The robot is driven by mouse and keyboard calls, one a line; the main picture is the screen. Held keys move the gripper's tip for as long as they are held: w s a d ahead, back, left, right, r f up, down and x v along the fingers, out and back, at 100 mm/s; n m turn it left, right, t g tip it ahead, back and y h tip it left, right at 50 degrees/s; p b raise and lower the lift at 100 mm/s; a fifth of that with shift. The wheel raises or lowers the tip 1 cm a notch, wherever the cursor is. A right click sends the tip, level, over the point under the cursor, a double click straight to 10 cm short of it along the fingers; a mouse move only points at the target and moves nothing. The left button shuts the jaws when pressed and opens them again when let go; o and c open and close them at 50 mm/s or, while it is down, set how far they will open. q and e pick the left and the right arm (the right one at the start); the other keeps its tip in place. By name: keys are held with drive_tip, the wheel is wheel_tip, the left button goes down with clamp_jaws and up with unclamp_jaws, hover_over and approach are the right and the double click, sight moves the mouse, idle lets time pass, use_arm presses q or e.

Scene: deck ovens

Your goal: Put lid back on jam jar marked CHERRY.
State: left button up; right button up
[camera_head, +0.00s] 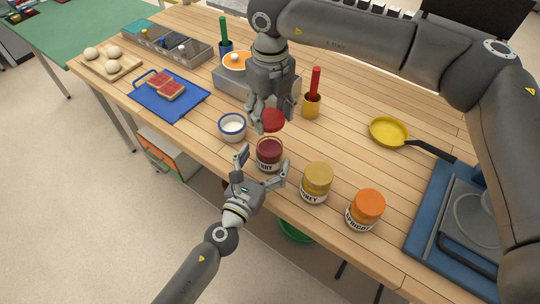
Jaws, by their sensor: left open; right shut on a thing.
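The cherry jar (269,155) stands open on the wooden table, showing dark red jam; its label is partly covered and shows "RRY". My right gripper (270,118) comes down from above and is shut on a red lid (271,121). The lid is just above and behind the jar's mouth in the picture, apart from it as far as I can tell. My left gripper (261,172) is open in front of the jar, with one finger to each side of its lower part. Whether the fingers touch the glass cannot be told.
A honey jar (316,182) and an apricot jar (365,210), both lidded, stand right of the cherry jar. A white bowl (232,127) is close on its left. A yellow pan (389,131) lies farther right. A yellow cup (312,106) with a red-handled tool stands behind.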

use_arm(q)
drive_tip(key=shift+x, duration=1.25)
drive_tip(key=shift+c, duration=0.3)
drive_tip(key=c, duration=1.5)
use_arm(e)
hover_over(270, 149)
drive_tip(key=shift+f, duration=2.5)
drive_tip(key=shift+w+f, duration=0.1)
drive_tip(key=shift+f, duration=0.75)
drive_tip(key=shift+f, duration=0.55)
